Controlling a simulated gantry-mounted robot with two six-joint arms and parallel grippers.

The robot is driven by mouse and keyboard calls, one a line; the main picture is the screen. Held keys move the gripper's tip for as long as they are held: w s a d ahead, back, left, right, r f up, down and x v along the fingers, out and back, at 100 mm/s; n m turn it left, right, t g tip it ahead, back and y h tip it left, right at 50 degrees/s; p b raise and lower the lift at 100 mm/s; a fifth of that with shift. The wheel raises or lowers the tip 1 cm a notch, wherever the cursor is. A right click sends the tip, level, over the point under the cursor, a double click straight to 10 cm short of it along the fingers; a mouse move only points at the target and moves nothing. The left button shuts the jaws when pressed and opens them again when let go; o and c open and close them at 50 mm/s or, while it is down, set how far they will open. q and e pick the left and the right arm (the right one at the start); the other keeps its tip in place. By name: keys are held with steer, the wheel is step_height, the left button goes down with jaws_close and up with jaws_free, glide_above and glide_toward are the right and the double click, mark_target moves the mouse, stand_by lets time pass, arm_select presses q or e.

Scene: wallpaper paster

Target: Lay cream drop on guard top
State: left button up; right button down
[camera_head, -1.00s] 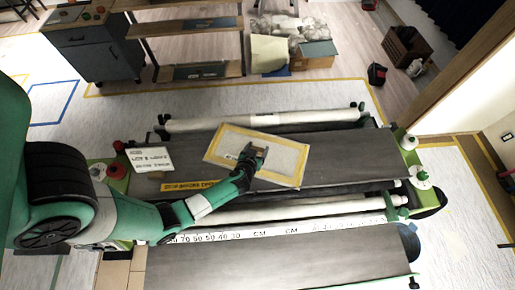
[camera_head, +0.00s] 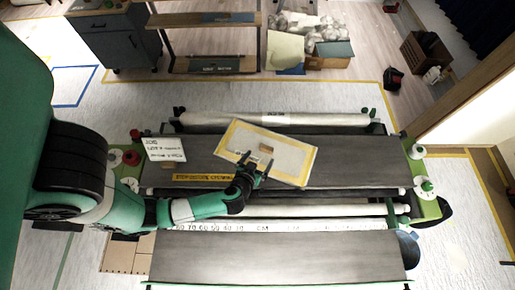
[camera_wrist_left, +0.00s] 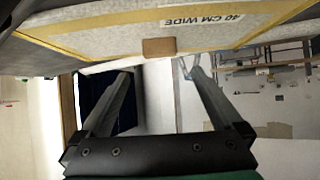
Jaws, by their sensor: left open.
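The cream drop (camera_head: 290,160) is a flat cream sheet with a yellow border and a small brown block (camera_head: 266,149) on it. It lies askew on the dark grey top (camera_head: 350,172) of the machine, which I take to be the guard top. My left gripper (camera_head: 256,166) is open and empty at the sheet's front edge, just short of the block. My right gripper is not in view.
A white roller (camera_head: 220,119) runs behind the dark top and another (camera_head: 320,210) in front. A white lettered card (camera_head: 164,150) lies at the top's left end. A second grey surface (camera_head: 280,258) is nearest me. The dark top's right part is bare.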

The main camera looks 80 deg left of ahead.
arm_select(q)
steer(key=shift+v, duration=0.8)
